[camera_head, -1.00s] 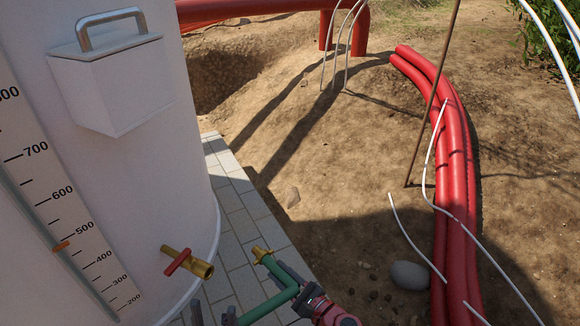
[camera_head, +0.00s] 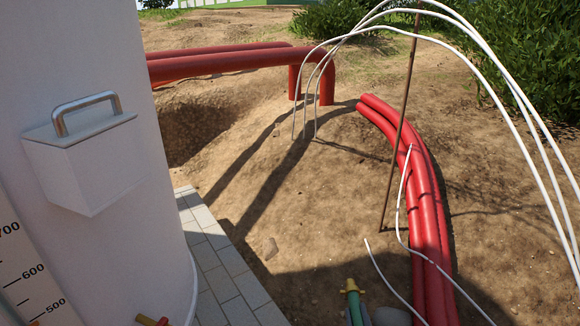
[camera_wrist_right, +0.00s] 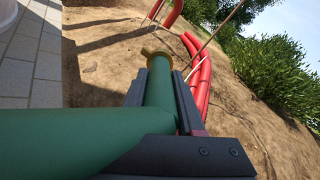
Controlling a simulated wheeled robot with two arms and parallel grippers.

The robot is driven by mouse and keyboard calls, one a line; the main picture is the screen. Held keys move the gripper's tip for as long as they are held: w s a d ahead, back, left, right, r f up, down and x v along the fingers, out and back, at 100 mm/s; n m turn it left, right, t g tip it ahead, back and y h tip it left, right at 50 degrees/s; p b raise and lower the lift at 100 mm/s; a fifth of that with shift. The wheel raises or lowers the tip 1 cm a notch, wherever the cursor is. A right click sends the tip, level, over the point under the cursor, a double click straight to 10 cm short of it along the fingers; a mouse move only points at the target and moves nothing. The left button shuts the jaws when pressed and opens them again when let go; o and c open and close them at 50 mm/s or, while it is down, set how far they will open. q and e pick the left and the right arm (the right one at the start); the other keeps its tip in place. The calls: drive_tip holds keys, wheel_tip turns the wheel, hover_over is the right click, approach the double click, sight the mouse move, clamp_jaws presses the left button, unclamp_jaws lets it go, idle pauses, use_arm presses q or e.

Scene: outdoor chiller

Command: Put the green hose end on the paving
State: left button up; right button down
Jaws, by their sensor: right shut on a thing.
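The green hose end (camera_head: 352,296) with its brass fitting shows at the bottom edge of the head view, in front of bare soil and to the right of the paving. My right gripper (camera_head: 357,314) is mostly cut off there. In the right wrist view the dark fingers of my right gripper (camera_wrist_right: 162,95) are shut on both sides of the green hose end (camera_wrist_right: 160,88), with the brass fitting beyond them. The paving (camera_head: 222,262) is a strip of light slabs along the white tank; it also shows at the left in the wrist view (camera_wrist_right: 34,60). My left gripper is out of view.
The white tank (camera_head: 95,235) fills the left, with a brass valve (camera_head: 152,321) low on it. Red pipes (camera_head: 425,215) and white cables (camera_head: 405,215) lie on the right. A thin rusty rod (camera_head: 398,135) stands by the pipes.

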drive_tip(key=s+r+p, duration=0.6)
drive_tip(key=r+p, duration=0.3)
drive_tip(key=shift+s+p, duration=0.25)
drive_tip(key=shift+p, duration=0.15)
drive_tip(key=shift+r, duration=0.1)
